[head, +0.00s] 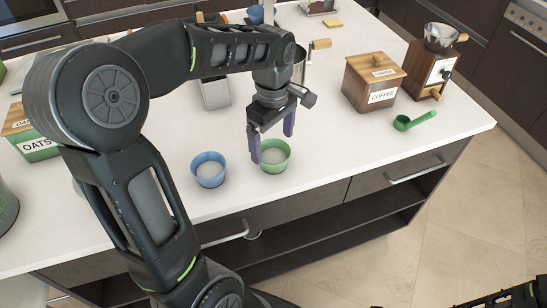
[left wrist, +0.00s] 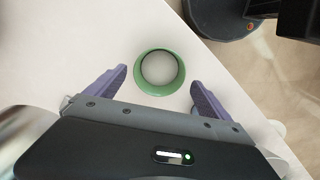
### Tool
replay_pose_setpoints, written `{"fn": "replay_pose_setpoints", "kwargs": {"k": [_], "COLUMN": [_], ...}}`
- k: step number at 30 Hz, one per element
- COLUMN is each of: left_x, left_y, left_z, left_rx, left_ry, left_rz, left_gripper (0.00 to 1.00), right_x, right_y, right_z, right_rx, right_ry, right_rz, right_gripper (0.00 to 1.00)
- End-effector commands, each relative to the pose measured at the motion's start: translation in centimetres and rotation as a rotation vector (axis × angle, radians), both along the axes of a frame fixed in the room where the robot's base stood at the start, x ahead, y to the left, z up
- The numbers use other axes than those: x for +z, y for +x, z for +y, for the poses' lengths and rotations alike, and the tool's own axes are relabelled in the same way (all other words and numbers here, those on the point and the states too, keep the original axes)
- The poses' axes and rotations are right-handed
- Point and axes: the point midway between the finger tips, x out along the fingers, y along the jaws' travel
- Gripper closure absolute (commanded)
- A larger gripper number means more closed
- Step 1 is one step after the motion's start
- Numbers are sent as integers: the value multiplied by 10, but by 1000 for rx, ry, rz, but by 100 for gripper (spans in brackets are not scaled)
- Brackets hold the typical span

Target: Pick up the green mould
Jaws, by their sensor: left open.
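The green mould (head: 275,157) is a small round cup with a pale inside, standing upright on the white counter near its front edge. My left gripper (head: 271,143) is directly above and behind it, pointing down, its purple fingers open. In the left wrist view the green mould (left wrist: 159,72) lies ahead of the gap between the two fingers (left wrist: 160,88), with nothing held. In the head view one finger overlaps the mould's left rim; I cannot tell whether it touches. My right gripper does not show clearly; only a piece of my right arm is at the bottom right.
A blue mould (head: 209,169) stands close on the left of the green one. A wooden coffee box (head: 373,84), a grinder (head: 432,72) and a green scoop (head: 415,121) are to the right. A metal canister (head: 214,93) stands behind. The counter right of the green mould is clear.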

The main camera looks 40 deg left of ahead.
Motion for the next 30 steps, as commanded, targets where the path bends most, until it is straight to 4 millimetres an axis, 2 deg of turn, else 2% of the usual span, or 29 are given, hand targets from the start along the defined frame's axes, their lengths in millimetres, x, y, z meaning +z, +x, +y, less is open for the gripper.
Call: {"fn": "replay_pose_setpoints", "kwargs": {"k": [8, 19, 30], "left_x": [-4, -49, -52], "left_y": [0, 0, 1], "left_z": [0, -2, -2], "left_rx": [0, -1, 0], "left_ry": [0, 0, 0], "left_rz": [0, 1, -1], "left_gripper": [8, 8, 8], "right_x": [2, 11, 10], "right_y": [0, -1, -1], "right_z": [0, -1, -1], "right_rx": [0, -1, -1], "right_ry": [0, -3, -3], "right_rz": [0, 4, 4], "right_gripper": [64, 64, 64]}}
